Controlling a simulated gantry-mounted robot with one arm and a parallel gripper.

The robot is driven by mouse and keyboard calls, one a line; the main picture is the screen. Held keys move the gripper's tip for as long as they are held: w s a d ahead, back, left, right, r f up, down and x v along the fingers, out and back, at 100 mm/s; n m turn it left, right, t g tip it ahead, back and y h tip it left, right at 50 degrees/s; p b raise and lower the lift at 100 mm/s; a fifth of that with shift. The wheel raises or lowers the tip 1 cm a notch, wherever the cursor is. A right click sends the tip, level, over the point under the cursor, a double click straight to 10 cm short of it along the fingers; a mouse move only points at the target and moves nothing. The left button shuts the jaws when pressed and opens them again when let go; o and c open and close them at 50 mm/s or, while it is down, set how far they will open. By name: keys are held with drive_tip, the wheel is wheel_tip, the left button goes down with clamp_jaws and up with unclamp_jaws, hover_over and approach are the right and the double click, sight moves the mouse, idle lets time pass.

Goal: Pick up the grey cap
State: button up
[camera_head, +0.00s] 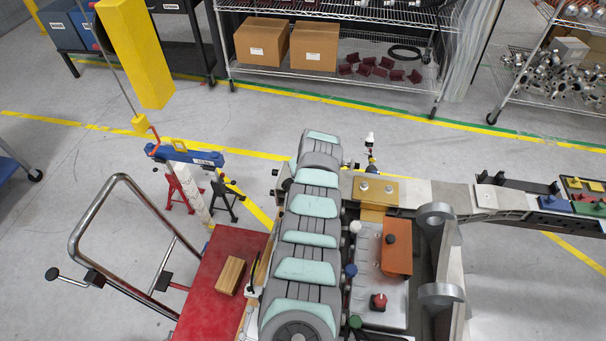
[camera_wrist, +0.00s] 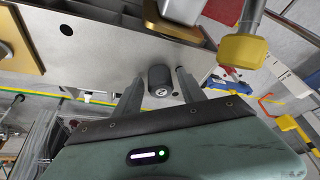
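In the wrist view, a dark grey round cap (camera_wrist: 160,80) stands out from a pale metal plate (camera_wrist: 90,45). My gripper (camera_wrist: 159,76) has one finger on each side of the cap. The fingers are apart, and a narrow gap shows between each finger and the cap, so it does not look gripped. In the head view, my arm covers much of the middle, and I cannot make out the grey cap or my fingertips there.
A yellow hexagonal part (camera_wrist: 244,50) stands right of the cap in the wrist view. In the head view, the chassis carries an orange block (camera_head: 397,250), a red knob (camera_head: 379,301) and a blue knob (camera_head: 351,270). A red cart (camera_head: 205,300) holds a wooden block (camera_head: 231,275).

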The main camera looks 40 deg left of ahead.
clamp_jaws()
idle(0.6)
